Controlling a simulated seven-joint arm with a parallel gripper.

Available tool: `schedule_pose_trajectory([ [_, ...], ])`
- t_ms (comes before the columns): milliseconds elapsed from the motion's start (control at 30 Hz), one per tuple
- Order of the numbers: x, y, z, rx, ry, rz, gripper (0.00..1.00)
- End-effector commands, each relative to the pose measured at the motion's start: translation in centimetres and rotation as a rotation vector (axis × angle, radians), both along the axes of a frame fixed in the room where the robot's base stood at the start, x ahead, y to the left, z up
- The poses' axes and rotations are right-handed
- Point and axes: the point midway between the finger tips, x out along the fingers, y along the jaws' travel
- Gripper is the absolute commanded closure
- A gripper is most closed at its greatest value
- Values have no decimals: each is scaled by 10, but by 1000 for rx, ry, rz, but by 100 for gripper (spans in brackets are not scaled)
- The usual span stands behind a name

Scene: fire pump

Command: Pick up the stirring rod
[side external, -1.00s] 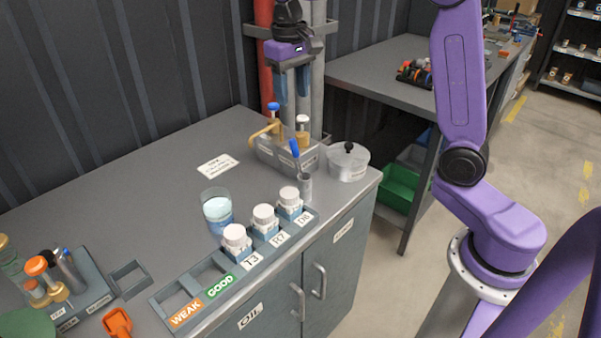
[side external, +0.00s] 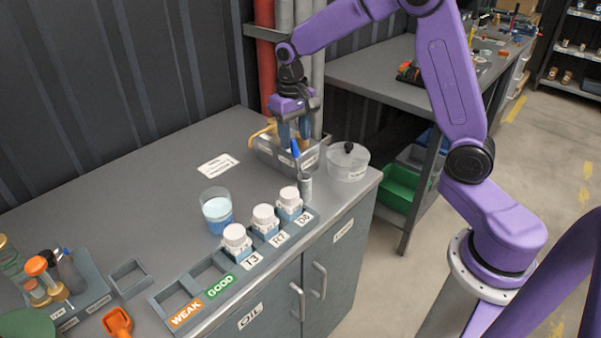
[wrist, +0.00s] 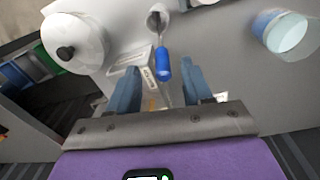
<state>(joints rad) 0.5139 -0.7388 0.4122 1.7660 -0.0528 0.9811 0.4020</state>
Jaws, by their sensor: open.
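The stirring rod (side external: 295,149) has a blue handle and stands, tilted, in a small grey holder (side external: 305,187) near the counter's right end. In the wrist view its blue handle (wrist: 162,66) lies between the fingertips in the picture, with the holder (wrist: 156,20) above it. My gripper (side external: 293,136) is open and empty, pointing down over the grey rack behind the rod. It also shows in the wrist view (wrist: 160,82). I cannot tell the exact depth between fingers and handle; the handle does not look gripped.
The grey rack (side external: 273,160) sits under my gripper. A lidded clear jar (side external: 347,165) stands right of the holder. White-capped bottles (side external: 264,220) stand in a labelled tray, and a beaker of blue liquid (side external: 217,212) is behind them. The counter's middle left is clear.

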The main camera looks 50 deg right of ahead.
Motion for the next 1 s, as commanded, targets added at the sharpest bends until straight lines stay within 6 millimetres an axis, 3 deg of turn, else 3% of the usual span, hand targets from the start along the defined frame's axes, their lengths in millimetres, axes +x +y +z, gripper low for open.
schedule_pose_trajectory([
  [400,-2,1,-48,-1,1,0,50],
  [700,-2,1,-53,0,0,-1,50],
  [733,-2,1,-53,0,0,-1,53],
  [867,-2,1,-52,0,-1,0,96],
  [900,-2,1,-52,0,-1,0,100],
  [1000,-2,1,-52,0,-1,0,100],
])
